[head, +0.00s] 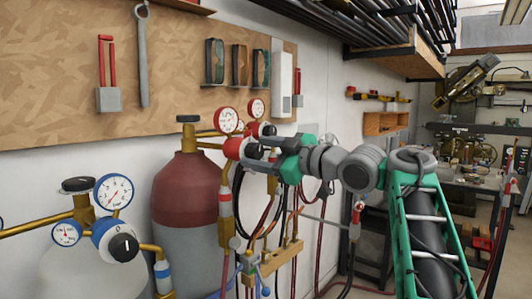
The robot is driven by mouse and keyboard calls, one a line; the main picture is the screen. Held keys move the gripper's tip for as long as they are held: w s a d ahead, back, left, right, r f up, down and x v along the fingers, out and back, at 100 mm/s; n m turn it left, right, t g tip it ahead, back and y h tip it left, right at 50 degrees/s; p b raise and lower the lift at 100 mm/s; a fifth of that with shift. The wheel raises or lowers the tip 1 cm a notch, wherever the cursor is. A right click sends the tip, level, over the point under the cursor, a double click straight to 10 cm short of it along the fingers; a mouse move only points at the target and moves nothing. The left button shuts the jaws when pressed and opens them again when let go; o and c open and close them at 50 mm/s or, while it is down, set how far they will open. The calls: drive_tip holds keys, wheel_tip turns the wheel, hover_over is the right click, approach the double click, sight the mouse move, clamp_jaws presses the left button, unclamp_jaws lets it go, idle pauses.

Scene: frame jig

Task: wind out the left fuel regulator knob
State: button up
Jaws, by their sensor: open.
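The fuel regulator with a red body (233,148) is on the dark red-topped cylinder (185,187), with red-rimmed gauges (227,119) above it. A dark round part at the front of the red body, seemingly its knob (250,150), is partly hidden by my gripper. My gripper (255,152) reaches in from the right, its dark fingers open at this knob. I cannot tell whether the fingers touch it. A second red-rimmed gauge (257,108) sits just behind to the right.
A blue regulator with a black knob (123,247) and blue-rimmed gauges (114,194) stands on a pale cylinder at front left. Hoses (284,215) and a brass-coloured block (280,259) hang below my gripper.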

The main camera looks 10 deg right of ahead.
drive_tip(key=v, duration=0.7)
drive_tip(key=shift+s+d, duration=0.25)
drive_tip(key=shift+s, duration=0.05)
